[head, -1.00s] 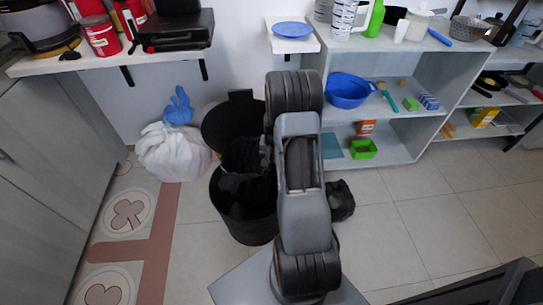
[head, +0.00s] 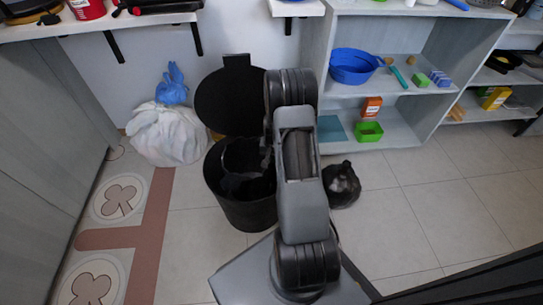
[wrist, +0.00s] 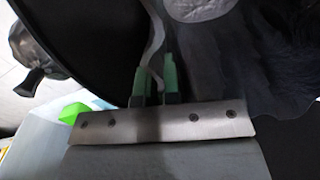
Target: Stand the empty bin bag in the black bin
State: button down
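The black bin (head: 244,213) stands on the floor left of my arm, its round lid (head: 228,103) raised behind it. The empty bin bag (head: 247,184) is a dark, crumpled sheet inside the bin mouth. In the wrist view the bag (wrist: 255,55) spreads at the right, dark grey and thin, against the black bin interior. My gripper (wrist: 155,85) has its green fingertips close together with a pale fold of the bag between them. In the head view my arm hides the gripper and the right part of the bin mouth.
A knotted black bag (head: 342,187) sits on the floor right of my arm. A white bag (head: 168,135) with a blue one (head: 172,84) on top stands left of the bin. Shelves (head: 395,130) stand behind at right. Tiled floor at right is clear.

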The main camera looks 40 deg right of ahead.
notch_tip(320, 180, down, 9)
jog(key=b, duration=0.5)
jog(key=shift+f+b, duration=0.15)
jog(key=shift+b, duration=0.2)
jog(key=c, duration=1.2)
grip_release()
jog(key=shift+c, duration=0.2)
notch_tip(320, 180, up, 14)
jog(key=p, duration=0.6)
jog(key=shift+s+d, duration=0.15)
jog(key=shift+d, duration=0.1)
